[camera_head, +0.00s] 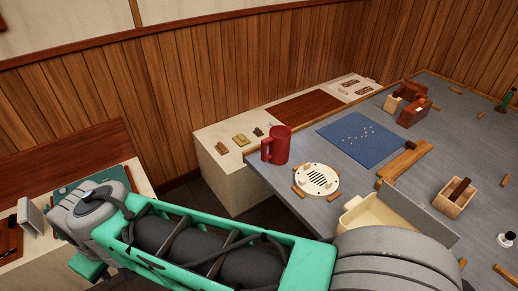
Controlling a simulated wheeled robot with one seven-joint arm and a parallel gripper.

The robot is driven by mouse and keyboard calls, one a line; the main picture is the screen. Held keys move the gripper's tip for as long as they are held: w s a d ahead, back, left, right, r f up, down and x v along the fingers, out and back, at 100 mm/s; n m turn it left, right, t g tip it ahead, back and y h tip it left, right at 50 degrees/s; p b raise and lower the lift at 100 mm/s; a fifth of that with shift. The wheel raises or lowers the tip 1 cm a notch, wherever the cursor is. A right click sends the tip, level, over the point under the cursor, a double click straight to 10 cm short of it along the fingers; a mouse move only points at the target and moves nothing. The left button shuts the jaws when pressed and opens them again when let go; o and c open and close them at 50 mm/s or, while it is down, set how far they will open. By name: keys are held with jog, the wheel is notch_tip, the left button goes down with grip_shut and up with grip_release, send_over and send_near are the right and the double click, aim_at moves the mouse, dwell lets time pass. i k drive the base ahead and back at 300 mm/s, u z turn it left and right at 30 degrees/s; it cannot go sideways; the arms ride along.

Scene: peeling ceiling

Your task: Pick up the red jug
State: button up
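The red jug (277,146) stands upright near the left edge of the grey table (330,216). Its handle points to the left in the head view. A round white slotted plate (317,180) lies just to its right and in front. My arm crosses the bottom of the picture, well in front of the jug. My gripper does not show, so I cannot see its fingers or anything in them.
A blue mat (362,139) with small white pieces lies behind the plate. A cream bin (378,217), a wooden plank (406,160) and a wooden box (453,199) stand to the right. A low white cabinet (237,176) stands behind the table's left edge.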

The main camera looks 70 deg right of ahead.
aim_at(280, 140)
jog(key=k, duration=0.3)
jog(key=z, duration=1.1)
jog(key=i, duration=0.5)
jog(key=u, duration=0.05)
